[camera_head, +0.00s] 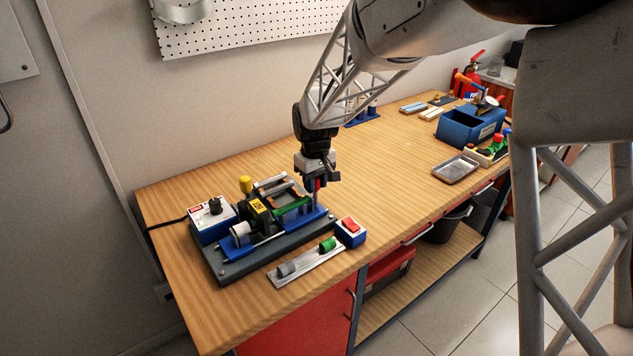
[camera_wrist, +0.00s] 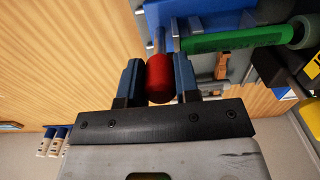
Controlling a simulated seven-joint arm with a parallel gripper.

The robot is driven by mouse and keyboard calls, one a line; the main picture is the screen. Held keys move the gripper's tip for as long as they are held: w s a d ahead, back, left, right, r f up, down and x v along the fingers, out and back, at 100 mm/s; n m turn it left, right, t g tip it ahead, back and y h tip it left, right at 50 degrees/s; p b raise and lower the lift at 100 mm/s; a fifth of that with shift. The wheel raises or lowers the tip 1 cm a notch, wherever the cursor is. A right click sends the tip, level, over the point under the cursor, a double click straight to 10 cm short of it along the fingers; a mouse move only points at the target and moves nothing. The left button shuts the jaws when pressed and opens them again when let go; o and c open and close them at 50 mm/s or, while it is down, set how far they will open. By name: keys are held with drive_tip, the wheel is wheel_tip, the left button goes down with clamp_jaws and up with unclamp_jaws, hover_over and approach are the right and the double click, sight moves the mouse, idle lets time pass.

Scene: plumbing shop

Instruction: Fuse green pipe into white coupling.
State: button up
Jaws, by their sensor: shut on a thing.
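My gripper (camera_head: 317,180) points down at the right end of the fusion machine (camera_head: 225,273). Its two fingers are shut on a red handle knob (camera_wrist: 160,78), seen between them in the wrist view. The green pipe (camera_head: 293,206) lies level in the blue holder on the machine's right side; it also crosses the wrist view (camera_wrist: 235,38). A pale ring shows at its end there; I cannot tell what it is. The white coupling (camera_head: 240,231) sits at the left side. The black heater (camera_head: 258,213) with a yellow label stands between coupling and pipe.
A control box (camera_head: 211,219) stands left of the machine. In front lie a metal strip (camera_head: 308,265) with a grey and a green piece, and a red switch box (camera_head: 350,231). A metal tray (camera_head: 456,168) and blue bin (camera_head: 462,130) are farther right. The middle bench is clear.

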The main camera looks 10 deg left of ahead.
drive_tip(key=shift+s+a, duration=0.15)
drive_tip(key=shift+a, duration=0.05)
drive_tip(key=shift+s+a, duration=0.5)
drive_tip(key=shift+s, duration=0.05)
drive_tip(key=shift+s+a, duration=0.15)
drive_tip(key=shift+o, duration=0.7)
drive_tip(key=shift+s+a, duration=0.1)
drive_tip(key=shift+a, duration=0.05)
idle(3.3)
idle(2.0)
